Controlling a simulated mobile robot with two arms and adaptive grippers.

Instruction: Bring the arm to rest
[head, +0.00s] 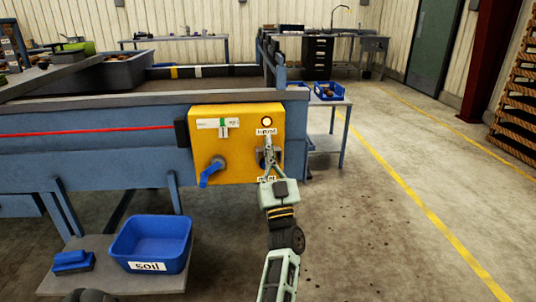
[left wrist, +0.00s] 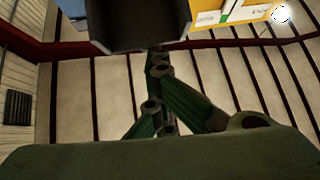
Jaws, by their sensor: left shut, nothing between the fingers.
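My left gripper (head: 267,143) is in front of the right part of a yellow control box (head: 236,150) in the head view. Its fingers are together and hold nothing. I cannot tell whether the fingertips touch the box. The box has a blue lever (head: 210,173) at lower left, a green slider (head: 223,127) at upper left and a lit round lamp (head: 267,121) at upper right. The gripper partly hides a control beneath the lamp. In the left wrist view the shut fingers (left wrist: 158,62) point up the picture, and part of the yellow box (left wrist: 210,18) shows at top right.
A blue bin marked "soil" (head: 150,242) and a blue brush-like item (head: 72,262) sit on a low shelf at lower left. The blue grader frame (head: 90,155) fills the left. Open floor (head: 400,220) with a yellow line lies to the right.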

